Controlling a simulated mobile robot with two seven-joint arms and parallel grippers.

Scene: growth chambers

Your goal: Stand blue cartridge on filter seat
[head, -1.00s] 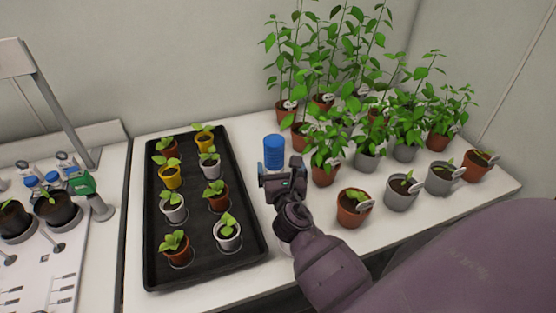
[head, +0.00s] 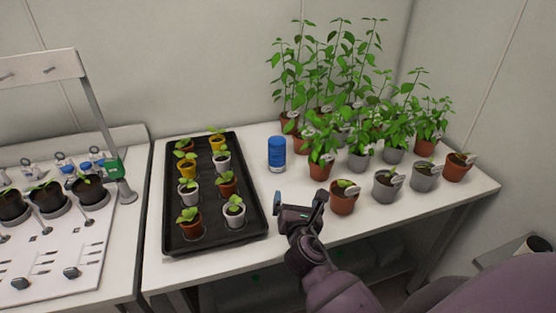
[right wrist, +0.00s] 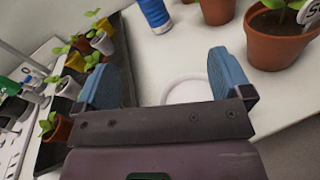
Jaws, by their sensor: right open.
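The blue cartridge (head: 277,152) stands upright on the white table, between the black tray and the potted plants. It has a white lower part. My right gripper (head: 298,202) is open and empty, in front of the cartridge and apart from it. In the right wrist view the cartridge (right wrist: 155,14) is at the top edge, partly cut off, beyond the open fingers (right wrist: 163,84). A flat white round piece with a raised rim (right wrist: 187,88) lies on the table between the fingers; I cannot tell whether it is the filter seat. My left gripper is not in view.
The black tray (head: 250,226) with several small potted seedlings is left of the cartridge. Tall potted plants (head: 340,80) crowd the back right, with small pots such as a terracotta one (head: 343,204) in front. A white bench with dark pots and a green-headed device (head: 113,168) is far left.

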